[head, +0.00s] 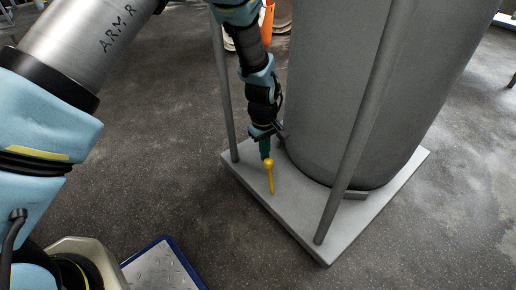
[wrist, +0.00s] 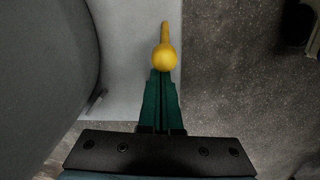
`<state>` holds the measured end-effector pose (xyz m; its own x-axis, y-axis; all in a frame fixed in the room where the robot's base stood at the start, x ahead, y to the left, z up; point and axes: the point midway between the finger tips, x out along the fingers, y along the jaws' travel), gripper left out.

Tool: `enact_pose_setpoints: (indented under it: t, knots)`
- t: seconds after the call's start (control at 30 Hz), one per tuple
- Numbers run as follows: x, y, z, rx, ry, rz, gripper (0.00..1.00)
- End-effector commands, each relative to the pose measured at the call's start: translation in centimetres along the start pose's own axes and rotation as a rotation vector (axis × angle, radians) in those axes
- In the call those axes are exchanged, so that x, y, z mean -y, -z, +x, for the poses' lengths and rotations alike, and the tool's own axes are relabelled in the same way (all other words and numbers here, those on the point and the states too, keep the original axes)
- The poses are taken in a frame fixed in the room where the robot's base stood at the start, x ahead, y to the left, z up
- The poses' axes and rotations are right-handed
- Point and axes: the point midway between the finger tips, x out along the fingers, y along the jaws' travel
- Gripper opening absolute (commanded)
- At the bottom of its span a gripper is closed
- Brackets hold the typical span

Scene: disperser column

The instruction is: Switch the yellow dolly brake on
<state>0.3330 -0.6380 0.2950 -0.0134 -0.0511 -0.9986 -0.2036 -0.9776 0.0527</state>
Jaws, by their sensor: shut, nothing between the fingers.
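The yellow dolly brake (head: 271,178) is a lever with a round knob at its upper end, on the corner of the grey dolly (head: 310,222). In the wrist view the yellow knob (wrist: 165,57) is just beyond my fingertips, with its shaft running up and away. My gripper (head: 265,152) points down at the knob, its green fingers closed together with nothing between them. The fingertips (wrist: 161,72) are at the near edge of the knob; I cannot tell whether they touch it. The foot of the lever is not clear.
A large grey cylindrical vessel (head: 350,90) stands on the dolly, right of my gripper. Grey upright poles (head: 360,120) rise from the dolly, one close left of my arm. A blue-edged metal plate (head: 165,268) lies at lower left. The floor left of the dolly is clear.

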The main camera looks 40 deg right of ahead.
Motion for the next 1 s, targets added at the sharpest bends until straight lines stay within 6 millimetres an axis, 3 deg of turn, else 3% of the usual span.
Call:
enact_pose_setpoints:
  t: [0.3, 0.6, 1.0]
  knots:
    - [-0.6, -2.7, -0.8, -0.128, 0.022, 0.016, 0.00]
    - [-0.9, -5.4, -1.1, -0.127, 0.022, 0.010, 0.00]
    - [-1.6, -10.2, 0.1, -0.128, 0.021, 0.010, 0.00]
